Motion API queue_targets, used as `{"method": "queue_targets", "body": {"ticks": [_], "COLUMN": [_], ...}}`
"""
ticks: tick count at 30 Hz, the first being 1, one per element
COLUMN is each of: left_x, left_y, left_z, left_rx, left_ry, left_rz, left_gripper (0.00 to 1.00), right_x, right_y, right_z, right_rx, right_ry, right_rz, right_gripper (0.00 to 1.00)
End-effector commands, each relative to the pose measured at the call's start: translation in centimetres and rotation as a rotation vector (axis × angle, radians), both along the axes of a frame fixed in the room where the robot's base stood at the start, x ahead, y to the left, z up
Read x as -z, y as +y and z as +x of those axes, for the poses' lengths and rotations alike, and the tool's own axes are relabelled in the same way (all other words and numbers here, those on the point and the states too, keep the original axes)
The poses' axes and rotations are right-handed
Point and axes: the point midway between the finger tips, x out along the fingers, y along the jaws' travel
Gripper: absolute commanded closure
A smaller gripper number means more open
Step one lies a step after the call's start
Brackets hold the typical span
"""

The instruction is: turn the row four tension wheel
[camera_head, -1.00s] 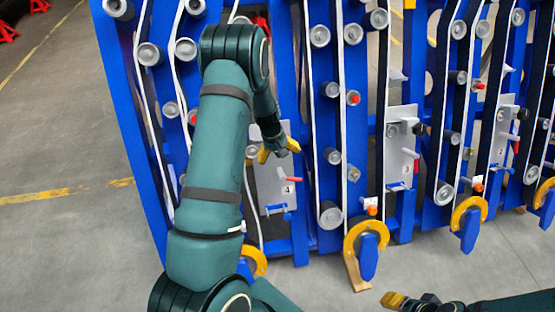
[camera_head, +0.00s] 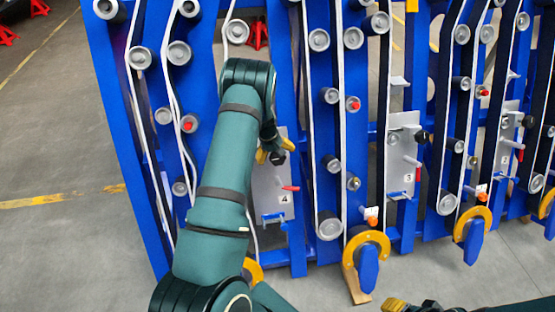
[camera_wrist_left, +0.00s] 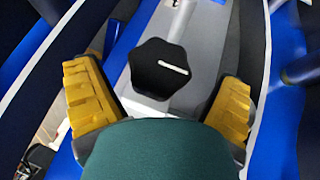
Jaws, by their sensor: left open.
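The row four tension wheel (camera_head: 278,158) is a small black lobed knob on the grey plate marked 4 (camera_head: 268,196). In the left wrist view the wheel (camera_wrist_left: 158,72) shows a white line on its face. My left gripper (camera_head: 269,153) is at the wheel, with its yellow fingers open. In the left wrist view the fingers of the gripper (camera_wrist_left: 159,85) stand on either side of the wheel, with gaps visible on both sides. My right gripper (camera_head: 396,304) shows only as a yellow finger part at the bottom edge; its opening is hidden.
A red-tipped lever (camera_head: 290,188) sticks out below the wheel on the same plate. Blue frames with white belts and grey rollers (camera_head: 330,227) flank it closely. The plate marked 3 (camera_head: 403,160) stands to the right. Open floor (camera_head: 60,240) lies at the left.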

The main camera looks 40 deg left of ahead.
Motion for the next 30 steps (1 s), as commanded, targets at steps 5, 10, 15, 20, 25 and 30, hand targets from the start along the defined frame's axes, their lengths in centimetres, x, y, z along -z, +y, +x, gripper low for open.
{"method": "queue_targets", "body": {"ticks": [5, 10, 15, 20, 25, 30], "left_x": [1.5, 1.8, 1.8, 1.8, 1.8, 1.8], "left_y": [-0.2, -0.3, -0.3, -0.3, -0.3, -0.3], "left_z": [0.3, 0.4, 0.4, 0.4, 0.4, 0.4], "left_rx": [0.001, 0.001, 0.001, 0.001, 0.001, 0.005], "left_ry": [0.000, -0.001, -0.001, -0.001, -0.001, 0.005], "left_rz": [0.000, 0.000, 0.000, 0.000, 0.000, 0.004], "left_gripper": [0.06, 0.06, 0.06, 0.57, 0.75, 0.75], "right_x": [0.3, 0.3, 0.3, 0.3, 0.3, 0.3], "right_y": [0.0, 0.0, 0.0, 0.0, 0.0, 0.0], "right_z": [0.1, 0.1, 0.1, 0.1, 0.1, 0.1], "right_rx": [0.001, 0.001, 0.001, 0.001, 0.001, 0.001], "right_ry": [-0.002, -0.002, -0.002, -0.002, -0.002, -0.002], "right_rz": [0.000, 0.000, 0.000, 0.000, 0.000, 0.000], "right_gripper": [0.53, 0.53, 0.53, 0.53, 0.53, 0.53]}}
